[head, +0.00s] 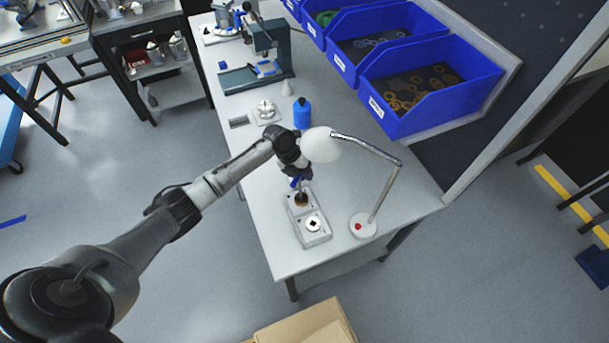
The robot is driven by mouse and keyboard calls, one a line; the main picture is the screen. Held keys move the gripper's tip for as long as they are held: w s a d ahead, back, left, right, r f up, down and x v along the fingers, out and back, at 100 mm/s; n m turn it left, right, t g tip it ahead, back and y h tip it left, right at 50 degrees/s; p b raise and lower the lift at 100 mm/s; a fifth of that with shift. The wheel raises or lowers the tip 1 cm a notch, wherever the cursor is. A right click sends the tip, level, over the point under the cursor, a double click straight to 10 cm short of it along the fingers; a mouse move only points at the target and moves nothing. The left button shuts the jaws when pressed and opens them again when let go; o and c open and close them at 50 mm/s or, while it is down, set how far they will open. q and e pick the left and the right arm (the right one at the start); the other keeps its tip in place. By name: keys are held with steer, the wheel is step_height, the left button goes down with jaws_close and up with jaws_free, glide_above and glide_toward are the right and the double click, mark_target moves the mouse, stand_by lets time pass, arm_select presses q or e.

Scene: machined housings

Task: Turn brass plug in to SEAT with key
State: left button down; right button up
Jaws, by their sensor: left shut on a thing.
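A light grey block-shaped housing (318,240) lies near the front end of the workbench. A brass-coloured round plug (301,201) shows in its far recess. A white round part with a dark square centre shows in its near recess. My left gripper (299,178) points down above the far recess, shut on what seems to be the key (301,190). A small blue piece shows at the fingers. The key's tip is over or in the plug; whether it is engaged is too small to tell. My right gripper is out of view.
A desk lamp (385,147) with a white head stands right of the housing, its head close to my left wrist. A blue bottle (302,115), a white flanged part (265,111) and a press (268,60) stand farther back. Blue bins (425,90) line the right side.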

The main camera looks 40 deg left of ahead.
arm_select(q)
steer(key=shift+a+f+m+g+b, duration=0.1)
steer(key=shift+m+g+b, duration=0.2)
steer(key=shift+m+b, duration=0.55)
steer(key=shift+m+g+b, duration=0.3)
steer(key=shift+m+b, duration=0.15)
steer(key=shift+b, duration=0.45)
steer(key=c, duration=1.5)
jaws_free()
steer(key=shift+o, duration=2.5)
